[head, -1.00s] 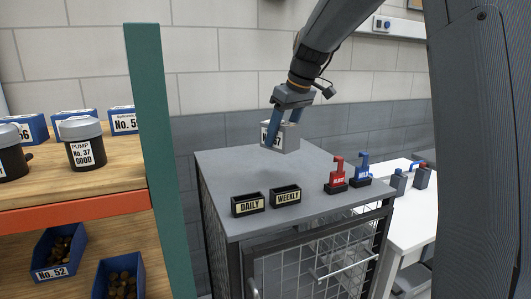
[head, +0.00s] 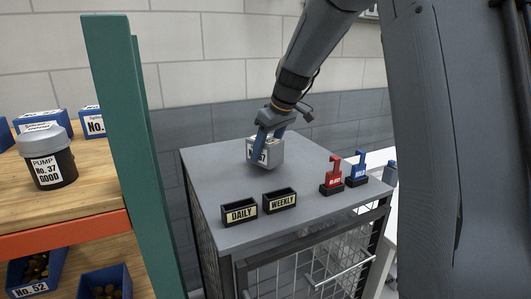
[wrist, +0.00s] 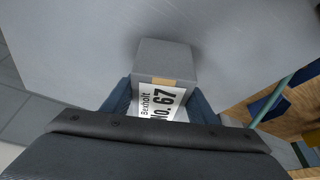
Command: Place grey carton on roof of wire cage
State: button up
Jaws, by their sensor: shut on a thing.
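The grey carton (head: 268,153) has a white label reading No. 67. My gripper (head: 266,142) is shut on it, with one blue finger on each side. In the wrist view the carton (wrist: 165,60) sits between the fingers, its label and a tan tape strip facing the camera. The wire cage has a flat grey roof (head: 215,180) and mesh sides. The carton is over the rear middle of the roof, upright, at or very near the surface. I cannot tell whether it touches.
Black DAILY (head: 240,212) and WEEKLY (head: 280,201) trays stand at the roof's front. A red-handled device (head: 332,176) and a blue-handled one (head: 357,170) stand at the right. A green post (head: 125,150) and shelf with a pump jar (head: 48,160) are left.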

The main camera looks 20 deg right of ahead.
jog(key=shift+f, duration=0.9)
jog(key=o, duration=1.3)
jog(key=shift+f, duration=0.1)
jog(key=b+v, duration=0.3)
jog(key=v, duration=0.9)
jog(key=shift+s+b, duration=0.1)
jog(key=shift+b, duration=0.25)
